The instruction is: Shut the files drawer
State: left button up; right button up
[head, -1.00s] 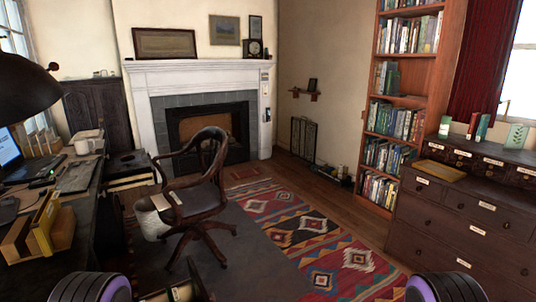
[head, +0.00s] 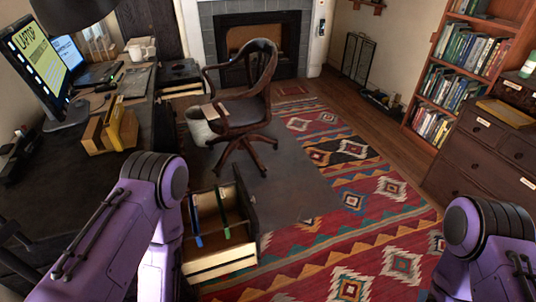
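The files drawer (head: 222,262) stands pulled out from the dark desk in the lower middle of the head view. It is a pale wooden box with a dark front panel (head: 246,205) on its right side. A blue divider (head: 194,222) and a green divider (head: 222,214) stand inside it. My purple left arm is just left of the drawer and hides part of the desk side there. My purple right arm is at the lower right, well apart from the drawer. Neither gripper shows in the view.
A wooden swivel chair (head: 243,108) stands beyond the drawer, near a pale waste bin (head: 199,127). The desk (head: 60,178) runs along the left. A dark chest of drawers (head: 472,150) stands at the right. The patterned rug (head: 335,235) between is open floor.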

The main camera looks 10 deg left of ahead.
aim_at(219, 256)
jog(key=z, duration=1.6)
jog(key=i, duration=1.4)
jog(key=u, duration=3.2)
jog(key=k, duration=0.6)
jog(key=z, duration=0.2)
jog(key=i, duration=1.15)
jog(key=u, duration=0.25)
